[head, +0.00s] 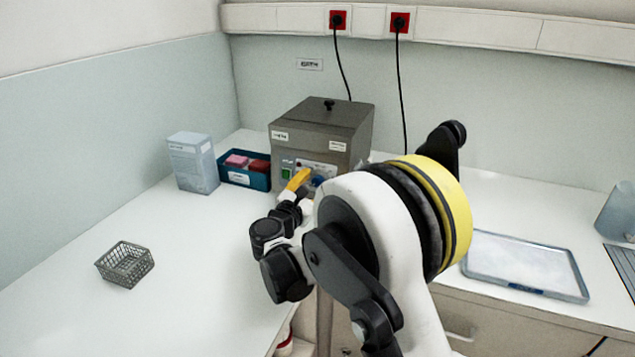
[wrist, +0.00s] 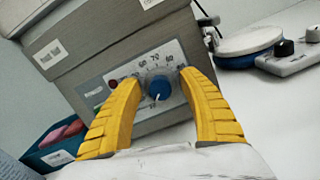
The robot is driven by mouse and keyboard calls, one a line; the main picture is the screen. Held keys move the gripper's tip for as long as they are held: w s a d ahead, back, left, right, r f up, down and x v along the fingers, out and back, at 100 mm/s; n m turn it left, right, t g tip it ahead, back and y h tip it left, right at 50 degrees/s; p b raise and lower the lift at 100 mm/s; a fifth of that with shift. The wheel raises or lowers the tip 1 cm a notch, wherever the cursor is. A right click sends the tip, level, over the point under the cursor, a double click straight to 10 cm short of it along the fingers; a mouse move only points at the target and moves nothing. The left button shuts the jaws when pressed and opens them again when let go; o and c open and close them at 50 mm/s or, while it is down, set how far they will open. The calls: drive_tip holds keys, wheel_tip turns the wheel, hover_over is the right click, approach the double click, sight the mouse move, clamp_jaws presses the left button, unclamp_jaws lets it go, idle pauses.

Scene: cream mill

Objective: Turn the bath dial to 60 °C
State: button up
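The bath is a grey box (head: 322,135) at the back of the bench, with a control panel on its front. The blue dial (wrist: 159,87) sits on this panel, ringed by a number scale; 60 and 70 are readable near its top. A short white mark on the dial appears to point downward. My gripper (wrist: 160,78) is open, its yellow fingers on either side of the dial with visible gaps. In the head view, my gripper (head: 302,179) is at the panel, and my arm hides part of the bath's right side.
A blue bin (head: 233,178) with pink and red items and a pale carton (head: 192,162) stand left of the bath. A wire basket (head: 125,265) is at front left. A white-topped round device (wrist: 250,40) stands right of the bath. A tray (head: 525,265) lies far right.

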clamp_jaws()
drive_tip(key=shift+m, duration=0.4)
drive_tip(key=m+h+p, duration=0.1)
drive_tip(key=m, duration=0.4)
drive_tip(key=shift+g, duration=0.4)
drive_tip(key=m+p, duration=0.1)
drive_tip(key=m, duration=0.4)
drive_tip(key=shift+g, duration=0.4)
drive_tip(key=m, duration=0.3)
drive_tip(key=shift+m+p, duration=0.3)
drive_tip(key=shift+p, duration=0.05)
drive_tip(key=m+g, duration=0.1)
drive_tip(key=m, duration=0.2)
drive_tip(key=shift+m+p, duration=0.4)
drive_tip(key=m, duration=0.3)
drive_tip(key=m+y+p, duration=0.1)
drive_tip(key=m, duration=0.2)
drive_tip(key=shift+f+g, duration=0.1)
drive_tip(key=shift+g, duration=0.2)
